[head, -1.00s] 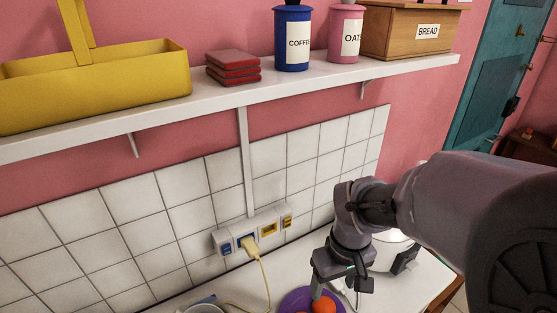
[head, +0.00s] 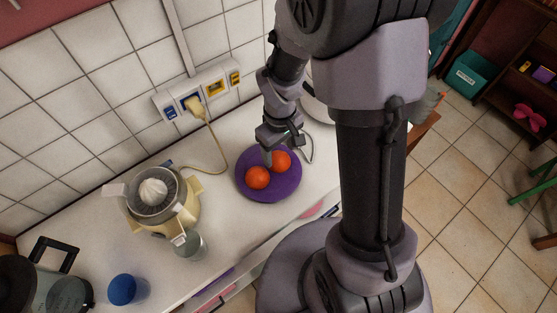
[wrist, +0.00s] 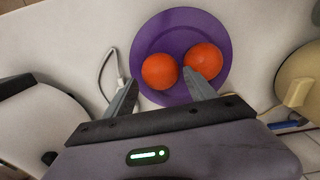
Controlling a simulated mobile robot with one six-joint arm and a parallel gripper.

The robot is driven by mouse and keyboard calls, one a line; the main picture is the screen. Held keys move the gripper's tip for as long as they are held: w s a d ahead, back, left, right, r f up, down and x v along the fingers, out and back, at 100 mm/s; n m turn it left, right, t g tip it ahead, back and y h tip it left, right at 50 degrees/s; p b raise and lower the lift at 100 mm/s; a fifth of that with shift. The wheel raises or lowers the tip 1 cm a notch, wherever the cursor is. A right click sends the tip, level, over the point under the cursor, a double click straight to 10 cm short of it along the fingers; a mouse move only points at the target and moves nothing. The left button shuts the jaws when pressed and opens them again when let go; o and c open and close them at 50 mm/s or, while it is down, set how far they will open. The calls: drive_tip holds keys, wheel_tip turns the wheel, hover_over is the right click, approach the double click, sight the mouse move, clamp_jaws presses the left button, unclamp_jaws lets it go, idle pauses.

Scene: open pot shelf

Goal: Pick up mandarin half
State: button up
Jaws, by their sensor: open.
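Two round orange mandarin pieces lie close together on a purple plate (head: 268,194) on the white counter. The right one (head: 281,161) in the head view is nearest my gripper (head: 280,150); the left one (head: 257,177) lies toward the juicer. I cannot tell whether they are cut halves; only rounded tops show. In the wrist view my gripper (wrist: 160,92) is open and empty. One mandarin piece (wrist: 160,71) shows between the finger lines, beyond the tips. The right finger overlaps the lower edge of the other piece (wrist: 204,60). Any contact is unclear.
A cream juicer (head: 160,198), a clear glass (head: 190,245), a blue cup (head: 124,289) and a kettle (head: 60,285) stand left of the plate. A cable runs from the wall socket (head: 205,90). A white rounded pot (head: 316,107) stands behind my arm.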

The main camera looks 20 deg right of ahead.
sight(279, 156)
drive_tip(key=f, duration=0.1)
drive_tip(key=f+b, duration=0.1)
drive_tip(key=f, duration=0.1)
drive_tip(key=shift+w+f, duration=0.25)
drive_tip(key=shift+f, duration=0.15)
drive_tip(key=shift+r, duration=0.1)
drive_tip(key=c, duration=1)
drive_tip(key=shift+r, duration=0.1)
drive_tip(key=shift+c, duration=0.2)
